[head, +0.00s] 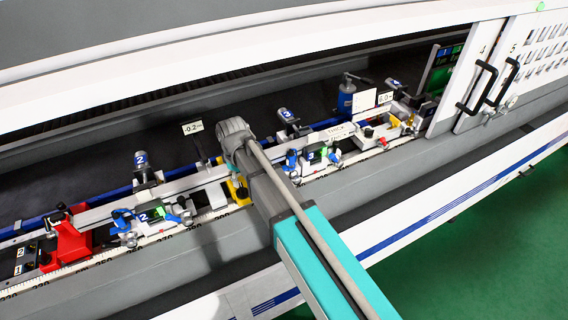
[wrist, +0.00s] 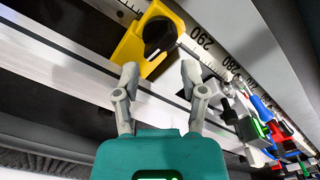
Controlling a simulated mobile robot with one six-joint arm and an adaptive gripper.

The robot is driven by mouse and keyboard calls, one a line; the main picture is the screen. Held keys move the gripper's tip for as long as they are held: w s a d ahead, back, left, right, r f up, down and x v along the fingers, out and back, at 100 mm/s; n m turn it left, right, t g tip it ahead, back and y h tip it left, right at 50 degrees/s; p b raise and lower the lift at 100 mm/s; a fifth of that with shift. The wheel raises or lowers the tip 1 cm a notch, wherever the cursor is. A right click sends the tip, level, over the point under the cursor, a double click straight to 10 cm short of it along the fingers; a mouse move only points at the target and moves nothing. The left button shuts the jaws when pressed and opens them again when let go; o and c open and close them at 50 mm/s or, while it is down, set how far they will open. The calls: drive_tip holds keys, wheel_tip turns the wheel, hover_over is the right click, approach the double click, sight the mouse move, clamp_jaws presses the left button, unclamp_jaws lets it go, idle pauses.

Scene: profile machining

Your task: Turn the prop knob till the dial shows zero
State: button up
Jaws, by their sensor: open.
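The prop knob is a round black knob (wrist: 159,36) with a pale pointer line, set on a yellow block (wrist: 128,48) at the top of the wrist view. My gripper (wrist: 160,72) is open and empty. Its two fingertips point toward the yellow block, just short of the knob in the picture; I cannot tell whether they touch the block. A small white dial sign (head: 192,128) in the head view reads about -0.2. Another sign (head: 385,97) farther right reads 0.0.
A long pale profile (head: 105,208) lies along the machine bed, with clamps marked 2 (head: 150,216) and 3 (head: 312,157) close by. A red stop (head: 68,243) stands at the left. A scale rail (wrist: 222,65) runs beside the block. The white machine hood (head: 200,55) rises behind.

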sight(241, 187)
drive_tip(key=shift+r+p, duration=4.2)
drive_tip(key=shift+r, duration=0.35)
drive_tip(key=d+f+n+b, duration=0.2)
drive_tip(key=d+n, duration=0.1)
drive_tip(key=d, duration=0.4)
drive_tip(key=w+d+f+n+b, duration=0.1)
drive_tip(key=d+f+n+b, duration=0.2)
drive_tip(key=d, duration=0.3)
drive_tip(key=shift+d+n, duration=0.4)
drive_tip(key=shift+n, duration=0.4)
drive_tip(key=o, duration=0.4)
drive_tip(key=shift+a, duration=0.15)
drive_tip(key=shift+c, duration=0.2)
drive_tip(key=shift+o, duration=1)
drive_tip(key=shift+w+a+r, duration=0.1)
drive_tip(key=shift+a, duration=0.2)
drive_tip(key=shift+o, duration=0.4)
drive_tip(key=w+a+r+n+g+y+p, duration=0.1)
drive_tip(key=a+r+g+y+p, duration=0.1)
drive_tip(key=a, duration=0.6)
drive_tip(key=shift+r+y, duration=0.7)
drive_tip(key=shift+y, duration=0.4)
drive_tip(key=shift+a, duration=0.1)
